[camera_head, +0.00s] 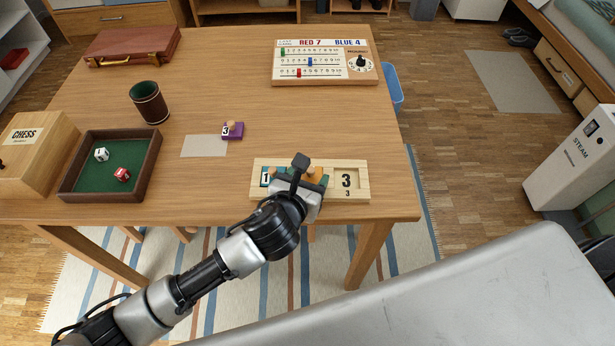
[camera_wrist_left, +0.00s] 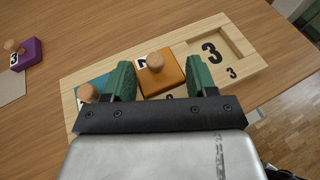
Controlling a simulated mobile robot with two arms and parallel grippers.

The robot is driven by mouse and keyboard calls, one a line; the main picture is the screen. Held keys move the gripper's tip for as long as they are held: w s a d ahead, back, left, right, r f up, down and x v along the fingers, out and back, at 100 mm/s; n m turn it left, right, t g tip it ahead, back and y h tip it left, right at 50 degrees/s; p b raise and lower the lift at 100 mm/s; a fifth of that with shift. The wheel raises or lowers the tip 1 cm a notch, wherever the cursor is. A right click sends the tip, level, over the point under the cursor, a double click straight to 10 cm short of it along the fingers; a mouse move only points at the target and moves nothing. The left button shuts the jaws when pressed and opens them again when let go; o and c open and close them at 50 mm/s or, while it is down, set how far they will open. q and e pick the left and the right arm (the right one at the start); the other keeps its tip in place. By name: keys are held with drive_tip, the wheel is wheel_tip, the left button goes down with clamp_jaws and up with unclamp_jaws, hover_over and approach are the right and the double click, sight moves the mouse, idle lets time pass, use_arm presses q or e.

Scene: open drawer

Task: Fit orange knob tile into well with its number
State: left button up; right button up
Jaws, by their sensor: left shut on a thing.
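The wooden board (camera_head: 258,192) lies near the table's front edge. A teal tile (camera_wrist_left: 93,85) with a round knob sits in its left well, marked 1 in the head view. The right well (camera_wrist_left: 212,52), marked 3, is empty. My left gripper (camera_head: 300,175) is shut on the orange knob tile (camera_wrist_left: 172,76), marked 2, with a green finger on each side. The tile is at the middle well, whose number is mostly hidden. I cannot tell whether it is seated or just above. The purple knob tile (camera_head: 233,134), marked 3, lies behind the board. My right gripper is not in view.
A tan mat (camera_head: 203,146) lies beside the purple tile. A green-lined dice tray (camera_head: 109,188), chess box (camera_head: 41,150), dice cup (camera_head: 150,103) and red case (camera_head: 131,45) stand to the left. A scoreboard (camera_head: 325,78) stands at the back right.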

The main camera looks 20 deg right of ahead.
use_arm(q)
drive_tip(key=shift+s+a+f, duration=0.15)
drive_tip(key=shift+s+f, duration=0.05)
drive_tip(key=shift+f, duration=0.5)
drive_tip(key=o, duration=0.9)
drive_tip(key=shift+s+f, duration=0.1)
drive_tip(key=shift+f, duration=0.1)
drive_tip(key=shift+r, duration=0.15)
drive_tip(key=v, duration=0.4)
drive_tip(key=r+p+v, duration=0.1)
drive_tip(key=v, duration=0.7)
drive_tip(key=shift+w+r+p, duration=0.35)
drive_tip(key=shift+r, duration=0.1)
